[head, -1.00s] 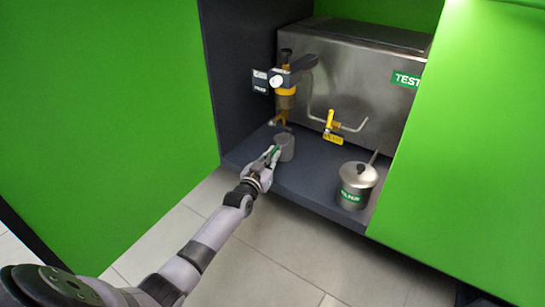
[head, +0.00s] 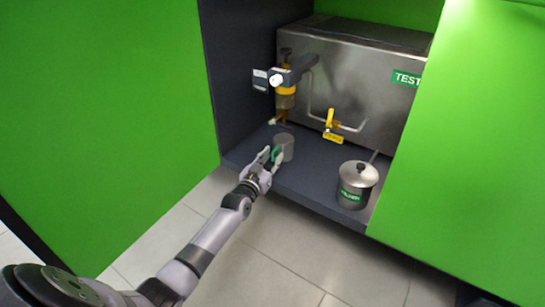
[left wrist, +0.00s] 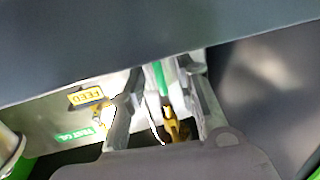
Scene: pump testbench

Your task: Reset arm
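My left gripper (head: 271,160) is at the front of the cabinet shelf, by a grey cup (head: 286,147) with a green handle (head: 275,153). Its two fingers are spread apart on either side of the green handle; I cannot tell if either touches it. The cup stands upright on the shelf. In the left wrist view the open fingers of the left gripper (left wrist: 163,110) frame a green strip (left wrist: 159,76), which looks like the handle. My right gripper is not in view.
A yellow-and-grey valve unit (head: 285,92) is above and behind the cup. A yellow-handled tap (head: 330,122) is on the steel box (head: 365,85). A lidded metal pot (head: 357,185) stands at the shelf's right. Green panels flank the cabinet; the tiled floor (head: 265,265) in front is clear.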

